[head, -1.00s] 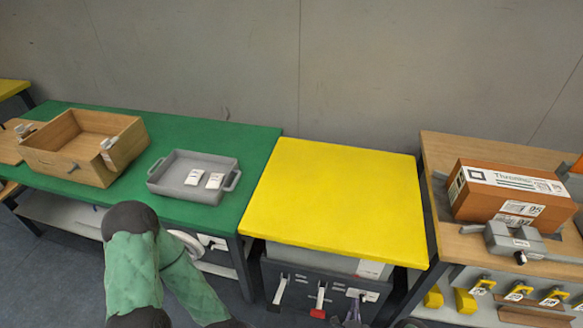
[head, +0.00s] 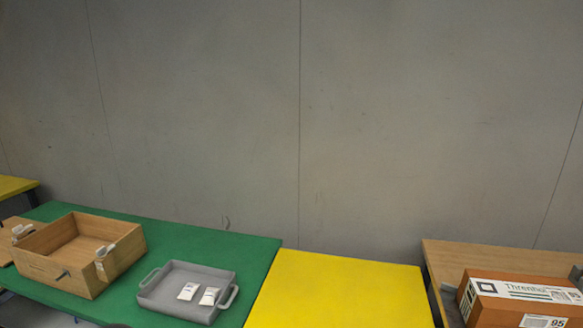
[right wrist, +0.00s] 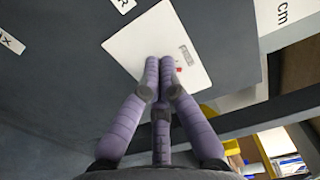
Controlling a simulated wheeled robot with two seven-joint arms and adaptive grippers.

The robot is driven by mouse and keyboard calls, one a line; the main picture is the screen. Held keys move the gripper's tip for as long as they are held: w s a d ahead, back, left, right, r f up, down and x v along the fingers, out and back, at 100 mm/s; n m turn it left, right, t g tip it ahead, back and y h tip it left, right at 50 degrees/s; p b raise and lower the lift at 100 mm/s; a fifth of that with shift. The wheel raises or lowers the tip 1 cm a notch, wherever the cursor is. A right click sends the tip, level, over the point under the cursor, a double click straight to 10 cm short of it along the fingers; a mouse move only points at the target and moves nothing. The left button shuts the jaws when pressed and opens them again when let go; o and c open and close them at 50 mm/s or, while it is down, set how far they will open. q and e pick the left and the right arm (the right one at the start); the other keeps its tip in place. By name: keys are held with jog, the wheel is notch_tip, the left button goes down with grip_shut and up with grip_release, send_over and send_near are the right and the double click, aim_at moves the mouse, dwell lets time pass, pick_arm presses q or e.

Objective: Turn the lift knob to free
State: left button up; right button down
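In the right wrist view, my right gripper (right wrist: 158,78) has its two purple fingers drawn together, their tips against or just in front of a white plate (right wrist: 140,42) on a dark grey panel (right wrist: 70,75). The plate carries a small grey label and a red mark to the right of the fingertips. The lift knob cannot be made out; the fingers cover the middle of the plate, and I cannot tell whether anything thin is between them. The head view shows neither the knob nor either gripper.
In the head view, a yellow tabletop (head: 340,295) lies between a green table (head: 190,238) and a wooden table (head: 455,255). The green table holds a wooden box (head: 110,262) and a grey tray (head: 165,295). An orange carton (head: 485,310) stands at right.

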jog(key=shift+d+f, duration=0.15)
jog(key=shift+d, duration=0.3)
dwell(0.6)
jog(key=shift+a, duration=0.1)
jog(key=a+p+v, duration=0.1)
jog(key=v, duration=0.5)
dwell(0.4)
